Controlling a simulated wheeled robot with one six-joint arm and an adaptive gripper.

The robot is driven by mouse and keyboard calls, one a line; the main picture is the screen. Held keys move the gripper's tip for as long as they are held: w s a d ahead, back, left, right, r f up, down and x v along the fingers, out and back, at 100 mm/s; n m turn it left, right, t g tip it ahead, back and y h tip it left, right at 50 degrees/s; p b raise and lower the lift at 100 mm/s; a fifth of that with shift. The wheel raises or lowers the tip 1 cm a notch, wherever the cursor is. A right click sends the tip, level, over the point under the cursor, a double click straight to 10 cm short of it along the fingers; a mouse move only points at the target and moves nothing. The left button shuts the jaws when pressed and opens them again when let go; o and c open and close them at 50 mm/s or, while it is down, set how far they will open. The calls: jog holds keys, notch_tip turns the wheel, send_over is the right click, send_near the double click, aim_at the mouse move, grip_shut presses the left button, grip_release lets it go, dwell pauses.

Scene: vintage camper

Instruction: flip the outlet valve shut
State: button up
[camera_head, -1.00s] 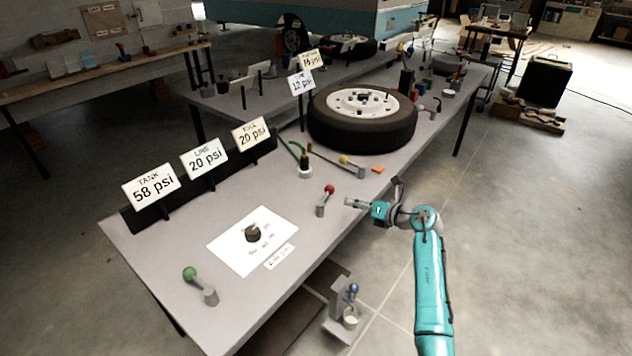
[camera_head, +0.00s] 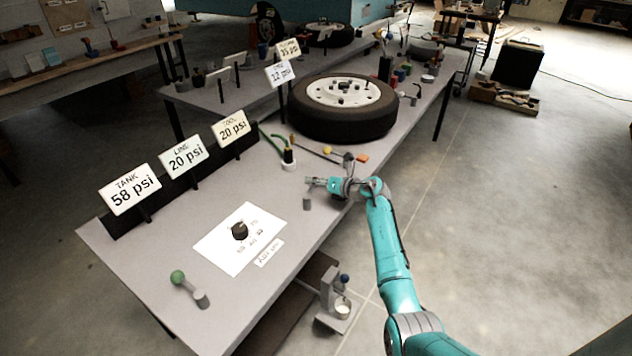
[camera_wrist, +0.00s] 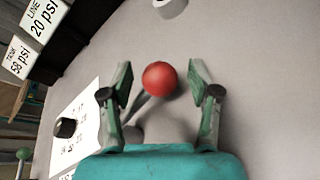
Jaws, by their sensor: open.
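A valve lever with a red ball knob (camera_wrist: 159,78) lies between the fingertips of my gripper (camera_wrist: 160,88) in the wrist view. The gripper is open, with one finger on each side of the ball and a gap on the right. Contact on the left cannot be told. In the head view my gripper (camera_head: 314,183) hides the red knob, and only the valve's grey post (camera_head: 307,203) shows in front. A second lever with a green ball (camera_head: 178,277) stands at the table's near left. No label says which valve is the outlet.
A dial (camera_head: 239,231) sits on a white sheet (camera_head: 215,243). Pressure signs, TANK (camera_head: 130,190), LINE (camera_head: 183,157) and TOOL (camera_head: 232,127), stand along the back edge. A tire (camera_head: 340,118) and a yellow-knobbed lever (camera_head: 327,150) are beyond my gripper.

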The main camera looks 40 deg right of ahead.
jog(key=shift+w+f, duration=0.1)
jog(key=shift+w, duration=0.2)
grip_shut()
